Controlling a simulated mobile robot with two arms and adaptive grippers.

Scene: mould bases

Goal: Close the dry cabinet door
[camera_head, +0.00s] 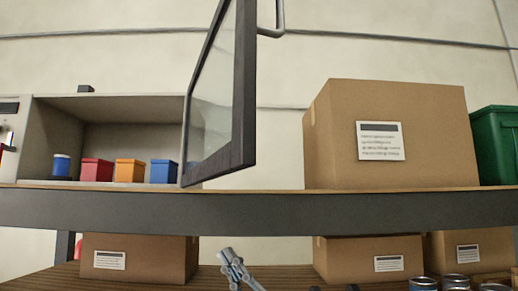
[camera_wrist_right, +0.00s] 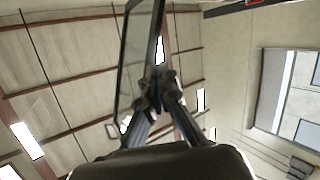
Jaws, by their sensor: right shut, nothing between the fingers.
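The dry cabinet (camera_head: 50,128) is a grey box on the upper shelf at the left, with its front open. Its dark-framed glass door (camera_head: 243,90) stands swung out towards me at the cabinet's right side. A grey bar handle (camera_head: 281,15) shows on the door's right face, cut by the top edge. My right gripper (camera_head: 228,254) is shut and empty, below the door and in front of the lower shelf. In the right wrist view, the shut fingers (camera_wrist_right: 158,76) point up, and the door (camera_wrist_right: 127,60) appears beyond them; contact cannot be told. My left gripper is out of view.
A large carton (camera_head: 430,130) and a green bin (camera_head: 497,143) stand right of the door. The shelf's thick front edge (camera_head: 270,213) runs above my right gripper.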

